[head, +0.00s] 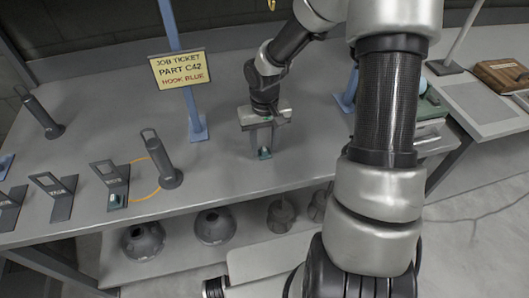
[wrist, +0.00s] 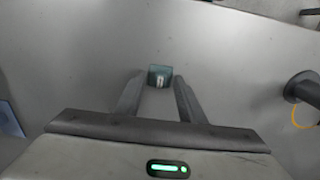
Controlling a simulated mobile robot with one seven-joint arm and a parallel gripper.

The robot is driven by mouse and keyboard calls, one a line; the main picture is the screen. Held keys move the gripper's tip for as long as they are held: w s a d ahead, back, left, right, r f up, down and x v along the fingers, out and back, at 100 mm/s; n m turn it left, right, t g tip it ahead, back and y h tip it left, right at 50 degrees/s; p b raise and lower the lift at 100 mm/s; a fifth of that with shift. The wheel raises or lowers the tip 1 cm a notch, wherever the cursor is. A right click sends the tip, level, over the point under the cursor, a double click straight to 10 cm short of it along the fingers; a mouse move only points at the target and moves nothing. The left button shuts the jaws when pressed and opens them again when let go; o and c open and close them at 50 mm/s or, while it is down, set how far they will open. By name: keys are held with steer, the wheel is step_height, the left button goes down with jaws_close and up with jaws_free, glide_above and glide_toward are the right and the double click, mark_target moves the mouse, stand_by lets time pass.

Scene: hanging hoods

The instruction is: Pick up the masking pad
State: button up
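A small teal block with a pale mark on its top, which looks like the masking pad (head: 264,153), is at the bench top below my gripper. My gripper (head: 264,148) points down over the bench and is open around the pad's near end. It also shows in the wrist view (wrist: 159,82). Whether the fingertips touch the bench cannot be told.
A blue post with a job ticket sign (head: 181,69) stands left of my gripper. Several dark holders (head: 108,180) and upright posts line the left front edge, with an orange ring (head: 146,190) nearby. Dark hoods (head: 143,240) sit on the shelf below. The bench around the pad is clear.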

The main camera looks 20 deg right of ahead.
mark_target(265, 156)
steer(key=shift+c, duration=0.4)
jaws_close()
steer(key=shift+r, duration=0.15)
steer(key=r, duration=0.2)
steer(key=r+p, duration=0.1)
steer(key=r, duration=0.5)
steer(key=shift+s, duration=0.3)
steer(key=shift+s+a+f, duration=0.15)
steer(key=shift+s+f, duration=0.25)
steer(key=shift+f, duration=0.35)
